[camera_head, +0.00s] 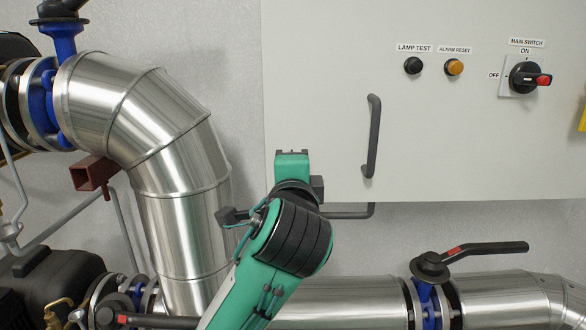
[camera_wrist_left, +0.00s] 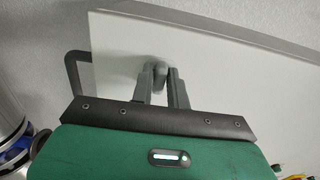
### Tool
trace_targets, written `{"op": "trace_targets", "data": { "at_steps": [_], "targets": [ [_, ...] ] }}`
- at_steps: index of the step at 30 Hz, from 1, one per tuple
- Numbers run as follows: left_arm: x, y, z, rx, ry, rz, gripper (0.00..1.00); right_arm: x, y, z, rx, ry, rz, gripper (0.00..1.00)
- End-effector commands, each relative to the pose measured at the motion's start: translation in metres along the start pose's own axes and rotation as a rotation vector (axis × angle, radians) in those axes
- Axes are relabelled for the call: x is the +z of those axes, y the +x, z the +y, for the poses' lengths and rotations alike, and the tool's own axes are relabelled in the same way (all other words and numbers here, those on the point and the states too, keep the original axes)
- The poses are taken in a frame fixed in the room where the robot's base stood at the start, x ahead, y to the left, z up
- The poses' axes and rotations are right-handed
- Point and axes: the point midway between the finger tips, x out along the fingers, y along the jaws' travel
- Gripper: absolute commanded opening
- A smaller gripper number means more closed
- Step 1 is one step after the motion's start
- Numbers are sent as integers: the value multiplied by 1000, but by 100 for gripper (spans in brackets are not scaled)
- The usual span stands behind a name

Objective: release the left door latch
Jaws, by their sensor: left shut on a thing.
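The door latch (camera_wrist_left: 159,68) shows in the left wrist view as a small rounded grey piece on the pale door face. My left gripper (camera_wrist_left: 160,80) has its two dark fingers on either side of it, shut on it. In the head view my left gripper (camera_head: 291,180) is in front of the lower left part of the pale cabinet (camera_head: 325,100). There its green body hides the latch and the fingertips. Which way the latch is turned is too unclear to tell. My right gripper is in neither view.
A dark vertical handle (camera_head: 372,137) stands out from the cabinet right of my gripper. A rotary main switch (camera_head: 524,77) is at the upper right. A large metal pipe elbow (camera_head: 145,125) stands close on the left. A black-handled valve (camera_head: 430,265) sits on the lower pipe.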

Motion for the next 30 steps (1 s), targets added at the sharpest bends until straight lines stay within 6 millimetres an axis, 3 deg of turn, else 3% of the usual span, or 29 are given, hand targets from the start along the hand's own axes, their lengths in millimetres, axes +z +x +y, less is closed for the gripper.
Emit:
{"op": "trace_targets", "data": {
  "at_steps": [5, 6, 8, 20, 23, 30],
  "targets": [
    [0, 0, 0, 1, 0, 0, 0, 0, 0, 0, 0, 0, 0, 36],
    [0, 0, 0, 1, 0, 0, 22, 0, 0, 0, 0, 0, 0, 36],
    [0, 0, 0, 1, 1, 0, 34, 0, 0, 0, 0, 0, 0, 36],
    [0, -8, 1, -1, 0, 1, 34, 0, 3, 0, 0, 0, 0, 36],
    [0, -22, 2, -1, -2, 3, 34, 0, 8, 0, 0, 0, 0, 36],
    [-1, -78, 2, -3, -2, 5, 34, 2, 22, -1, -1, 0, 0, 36]
  ]
}}
